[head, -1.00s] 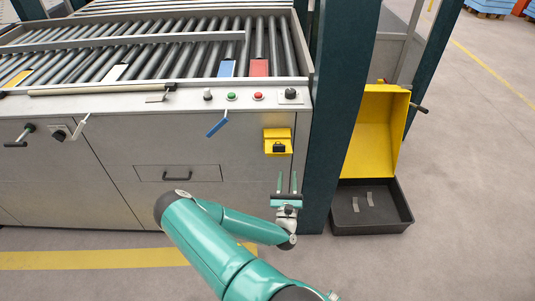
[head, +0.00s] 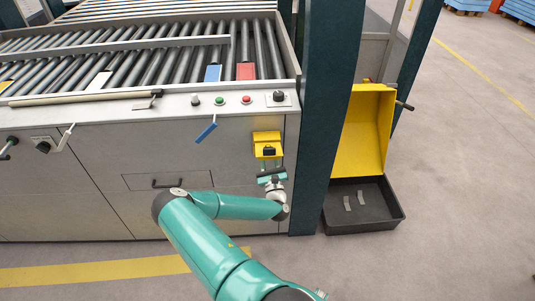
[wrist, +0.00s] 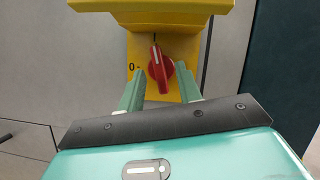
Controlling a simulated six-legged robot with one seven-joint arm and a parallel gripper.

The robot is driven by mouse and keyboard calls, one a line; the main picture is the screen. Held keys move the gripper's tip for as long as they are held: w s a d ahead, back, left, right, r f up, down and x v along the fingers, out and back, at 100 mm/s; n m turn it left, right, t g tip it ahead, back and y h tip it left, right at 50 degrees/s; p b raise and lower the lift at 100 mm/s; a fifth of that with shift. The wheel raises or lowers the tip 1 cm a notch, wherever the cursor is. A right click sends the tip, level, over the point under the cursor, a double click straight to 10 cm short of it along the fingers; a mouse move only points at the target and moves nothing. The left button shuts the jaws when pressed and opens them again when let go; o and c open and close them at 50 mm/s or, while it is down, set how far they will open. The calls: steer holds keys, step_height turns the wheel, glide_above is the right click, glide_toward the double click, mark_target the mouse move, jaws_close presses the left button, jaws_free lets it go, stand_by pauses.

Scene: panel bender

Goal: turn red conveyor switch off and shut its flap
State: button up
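The yellow switch box (head: 266,138) is on the grey machine front, below the right end of the button ledge. Its yellow flap (wrist: 155,8) is raised and juts out above the red switch (wrist: 158,68). The switch is a red knob with a white line pointing up and slightly left; a "0" mark is to its left. My gripper (wrist: 160,78) is open, one finger on each side of the knob's lower part; I cannot tell whether they touch it. In the head view my gripper (head: 271,173) is just below the box, and the flap hides the knob.
A blue lever (head: 207,131) sticks out left of the box. Green and red buttons (head: 246,99) and a black knob (head: 278,96) line the ledge above. A dark green post (head: 325,120) stands close on the right, with a black tray (head: 375,215) beyond it.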

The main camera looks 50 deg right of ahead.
steer(key=shift+x, duration=1.05)
steer(key=shift+a, duration=0.1)
jaws_close()
steer(key=shift+n+y, duration=0.3)
steer(key=shift+n, duration=0.3)
steer(key=shift+n+t+y, duration=0.35)
steer(key=shift+n+y, duration=0.4)
steer(key=shift+n, duration=1)
steer(key=shift+n+t+y, duration=0.35)
steer(key=shift+n+y, duration=0.4)
steer(key=shift+n, duration=1)
jaws_free()
